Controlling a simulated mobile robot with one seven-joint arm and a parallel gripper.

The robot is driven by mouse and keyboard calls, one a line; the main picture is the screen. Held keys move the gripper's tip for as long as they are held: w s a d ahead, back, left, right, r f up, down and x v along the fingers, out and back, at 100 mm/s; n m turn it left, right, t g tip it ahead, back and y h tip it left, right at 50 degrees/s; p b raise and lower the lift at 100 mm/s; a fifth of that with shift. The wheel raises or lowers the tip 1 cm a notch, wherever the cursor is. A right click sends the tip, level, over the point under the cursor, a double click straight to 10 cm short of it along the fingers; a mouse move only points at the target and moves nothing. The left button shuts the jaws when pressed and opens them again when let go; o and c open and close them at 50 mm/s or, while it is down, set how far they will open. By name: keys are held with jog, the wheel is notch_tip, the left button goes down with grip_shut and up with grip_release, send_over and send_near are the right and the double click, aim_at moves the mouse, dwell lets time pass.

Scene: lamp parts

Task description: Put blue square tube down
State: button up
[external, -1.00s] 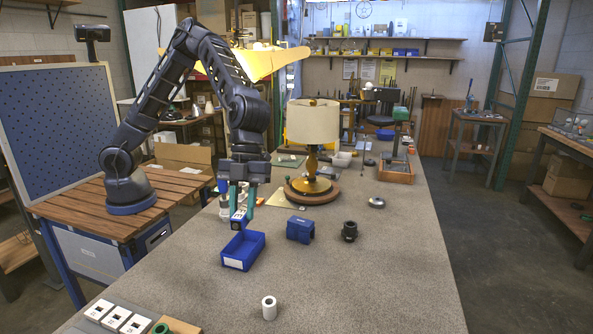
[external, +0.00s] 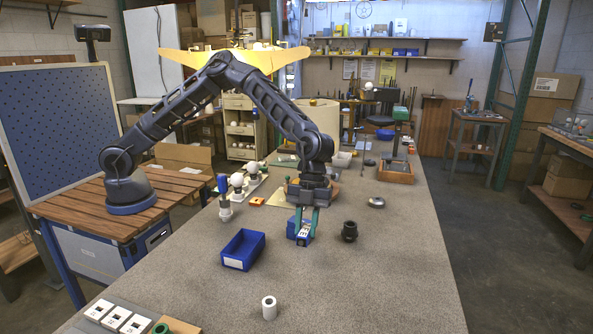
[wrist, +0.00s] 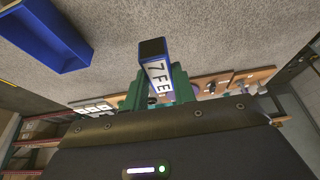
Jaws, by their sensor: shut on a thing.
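My gripper (external: 305,225) has teal fingers and points down over the middle of the table. It is shut on the blue square tube (external: 304,236), which has a white label. In the wrist view the tube (wrist: 157,72) shows its dark open end and the marking "7 FE" between the fingers (wrist: 152,97). In the external view a blue block (external: 292,229) shows partly behind the tube and fingers. I cannot tell whether the tube touches that block or the table.
An open blue bin (external: 243,250) is left of my gripper; it also shows in the wrist view (wrist: 47,38). A black round fitting (external: 349,231) is close on the right. The right front table is clear.

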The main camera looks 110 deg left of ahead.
notch_tip(320, 180, down, 12)
jog(key=shift+r, duration=0.1)
dwell(0.5)
jog(key=o, duration=1)
